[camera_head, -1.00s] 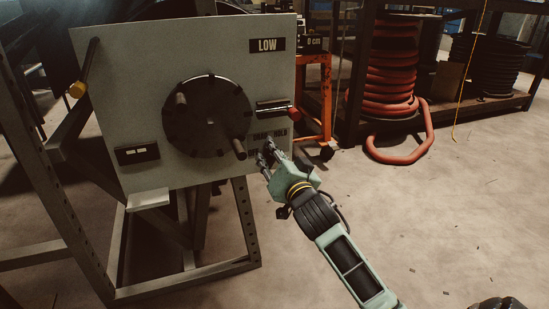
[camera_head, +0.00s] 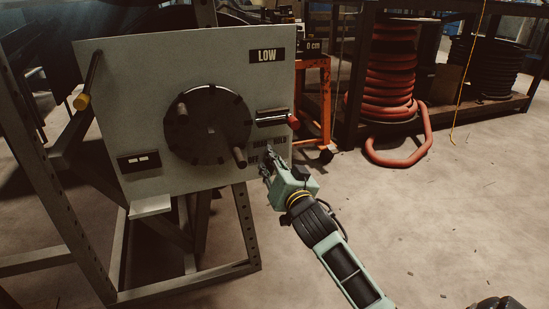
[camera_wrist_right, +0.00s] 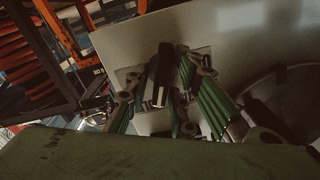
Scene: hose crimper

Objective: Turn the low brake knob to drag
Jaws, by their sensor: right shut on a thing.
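The low brake knob (camera_wrist_right: 161,78) is a dark bar with a pale end, between my finger pads in the right wrist view. In the head view my gripper hides it. My right gripper (camera_head: 269,165) is shut on it at the lower right of the grey panel (camera_head: 120,90). The DRAG and HOLD labels (camera_head: 269,142) show just above the fingers, and the OFF label is partly covered. The knob's pointing direction cannot be read clearly. My left gripper is not in view.
A large black wheel (camera_head: 208,118) with handles stands out from the panel, left of my gripper. A red-tipped lever (camera_head: 292,121) is above it. A LOW sign (camera_head: 267,56) is at the top right. Red coiled hose (camera_head: 391,75) stands behind.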

